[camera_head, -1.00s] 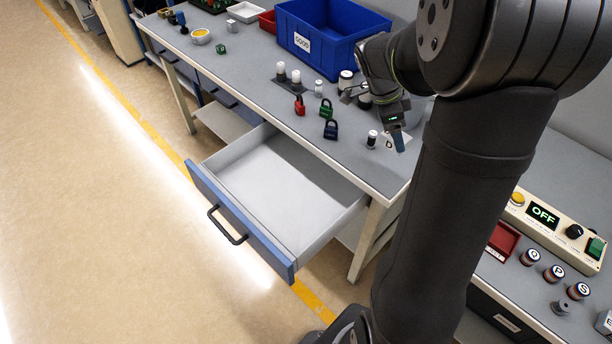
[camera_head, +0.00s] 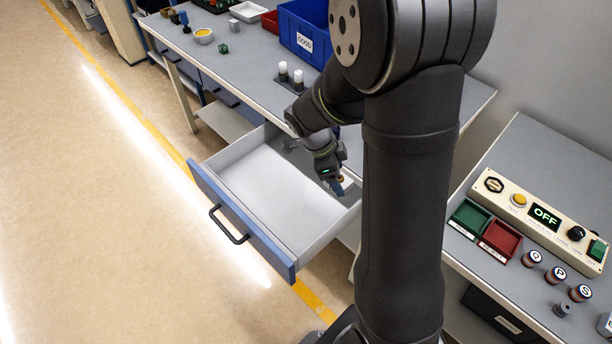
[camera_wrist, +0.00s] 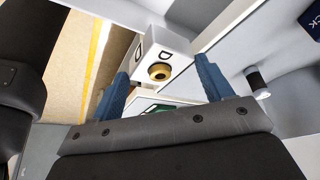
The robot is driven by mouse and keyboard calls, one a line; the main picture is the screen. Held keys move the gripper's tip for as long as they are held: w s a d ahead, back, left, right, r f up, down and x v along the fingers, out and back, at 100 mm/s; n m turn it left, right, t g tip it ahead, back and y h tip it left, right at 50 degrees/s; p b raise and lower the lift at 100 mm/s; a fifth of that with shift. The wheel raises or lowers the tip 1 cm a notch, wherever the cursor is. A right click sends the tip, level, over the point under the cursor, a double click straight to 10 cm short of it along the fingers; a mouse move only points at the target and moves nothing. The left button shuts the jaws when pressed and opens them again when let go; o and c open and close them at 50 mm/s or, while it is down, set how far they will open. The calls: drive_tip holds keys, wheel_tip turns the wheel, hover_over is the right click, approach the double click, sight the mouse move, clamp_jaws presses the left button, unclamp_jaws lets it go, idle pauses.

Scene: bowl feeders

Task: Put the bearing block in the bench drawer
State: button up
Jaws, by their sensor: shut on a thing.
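The bearing block (camera_wrist: 164,48) is a white block with a brass-coloured bore and the letter D on its faces. In the wrist view it sits between the two blue fingers of my gripper (camera_wrist: 164,82), which is shut on it. In the head view my gripper (camera_head: 338,187) hangs over the right inner part of the bench drawer (camera_head: 265,188). The block is mostly hidden there by the fingers and wrist. The drawer is pulled out, with a blue front and black handle, and its visible grey floor is bare.
The bench top (camera_head: 245,65) borders the drawer's back. My arm hides the bench's right part. A second bench holds a control panel (camera_head: 540,215) reading OFF.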

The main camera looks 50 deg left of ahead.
wheel_tip(320, 180, down, 6)
drive_tip(key=shift+a+r, duration=0.1)
drive_tip(key=shift+r, duration=0.1)
approach(301, 211)
drive_tip(key=shift+w+d, duration=0.6)
drive_tip(key=shift+d, duration=0.05)
drive_tip(key=shift+f, duration=1.95)
drive_tip(key=shift+f, duration=0.1)
drive_tip(key=o, duration=1.1)
drive_tip(key=v, duration=1.2)
